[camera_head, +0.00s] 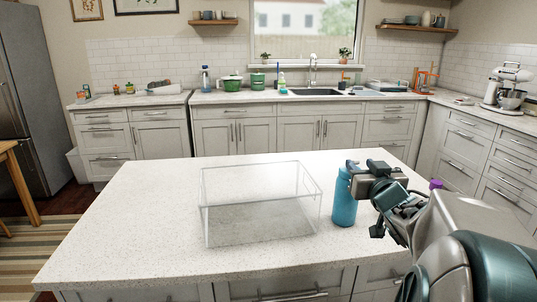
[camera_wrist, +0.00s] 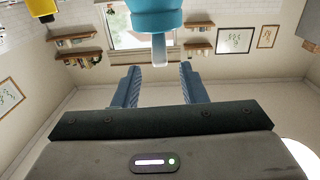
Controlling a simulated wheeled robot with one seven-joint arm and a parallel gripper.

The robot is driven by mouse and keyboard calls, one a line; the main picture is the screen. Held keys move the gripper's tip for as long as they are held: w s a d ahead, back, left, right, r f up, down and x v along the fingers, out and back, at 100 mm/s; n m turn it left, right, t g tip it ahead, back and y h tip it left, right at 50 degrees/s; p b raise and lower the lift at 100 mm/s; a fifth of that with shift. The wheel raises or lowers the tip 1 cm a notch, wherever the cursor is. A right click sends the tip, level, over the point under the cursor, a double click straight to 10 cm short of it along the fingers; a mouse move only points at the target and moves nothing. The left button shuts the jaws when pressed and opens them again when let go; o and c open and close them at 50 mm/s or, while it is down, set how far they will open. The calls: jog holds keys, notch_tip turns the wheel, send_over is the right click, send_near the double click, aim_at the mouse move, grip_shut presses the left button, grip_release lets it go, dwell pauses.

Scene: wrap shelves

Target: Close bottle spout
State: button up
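A blue bottle (camera_head: 344,203) stands upright on the white speckled island top, just right of the clear box. Its upper part is partly hidden by my gripper (camera_head: 364,168) in the head view. In the wrist view the bottle's blue top (camera_wrist: 156,18) shows at the upper edge, with a clear spout (camera_wrist: 159,50) sticking out from it. My gripper (camera_wrist: 160,80) has its two blue fingers apart, with nothing between their pads. The spout's end lines up with the gap, near the fingertips. I cannot tell if anything touches.
A clear box (camera_head: 262,204) stands on the island top (camera_head: 130,235) left of the bottle. A purple object (camera_head: 436,184) shows behind my arm, mostly hidden. A yellow object (camera_wrist: 42,8) shows in the wrist view's corner. The island's left side is clear.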

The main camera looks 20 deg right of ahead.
aim_at(357, 161)
jog(key=shift+x, duration=2.75)
grip_shut()
